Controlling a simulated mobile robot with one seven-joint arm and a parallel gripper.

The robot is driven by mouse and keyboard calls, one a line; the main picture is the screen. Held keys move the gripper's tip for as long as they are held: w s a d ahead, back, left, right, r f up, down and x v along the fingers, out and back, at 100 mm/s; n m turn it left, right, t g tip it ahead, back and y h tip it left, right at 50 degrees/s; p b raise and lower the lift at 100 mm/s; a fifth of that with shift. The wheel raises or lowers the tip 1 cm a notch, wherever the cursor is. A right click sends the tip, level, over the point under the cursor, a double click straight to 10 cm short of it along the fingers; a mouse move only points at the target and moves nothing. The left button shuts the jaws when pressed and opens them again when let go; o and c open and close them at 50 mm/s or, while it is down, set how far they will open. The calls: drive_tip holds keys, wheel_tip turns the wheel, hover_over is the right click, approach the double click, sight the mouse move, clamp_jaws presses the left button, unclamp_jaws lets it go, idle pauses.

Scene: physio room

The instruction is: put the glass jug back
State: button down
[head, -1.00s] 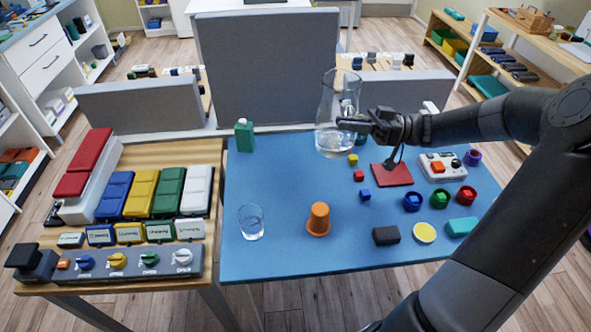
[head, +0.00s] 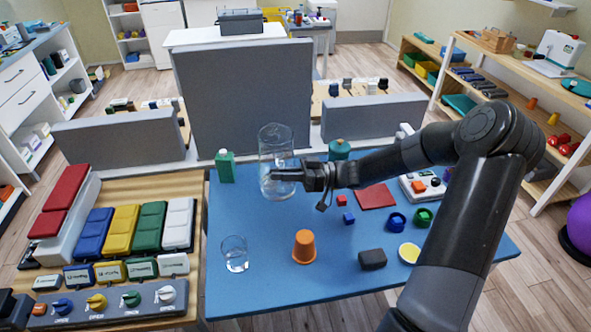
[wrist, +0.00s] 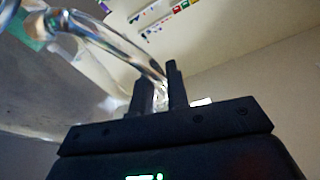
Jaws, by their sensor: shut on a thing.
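The glass jug (head: 274,148) is clear and upright, with some clear liquid low inside. It is over the back part of the blue table (head: 270,215), between a green carton and a teal container. My gripper (head: 303,179) is shut on its handle from the right. In the wrist view, the two fingers (wrist: 159,90) close around the glass handle (wrist: 125,45); the rest of the jug is mostly out of frame. I cannot tell whether the jug's base touches the table.
The green carton (head: 225,166) is left of the jug and the teal container (head: 339,150) right. A drinking glass (head: 235,254), an orange cup (head: 304,247) and a dark block (head: 372,260) stand nearer. A grey partition (head: 240,103) rises behind. Table left of centre is clear.

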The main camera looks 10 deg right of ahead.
sight(282, 190)
drive_tip(key=shift+w+a+f, duration=0.1)
drive_tip(key=shift+a+f, duration=0.05)
drive_tip(key=shift+f, duration=1.9)
drive_tip(key=c, duration=1.4)
unclamp_jaws()
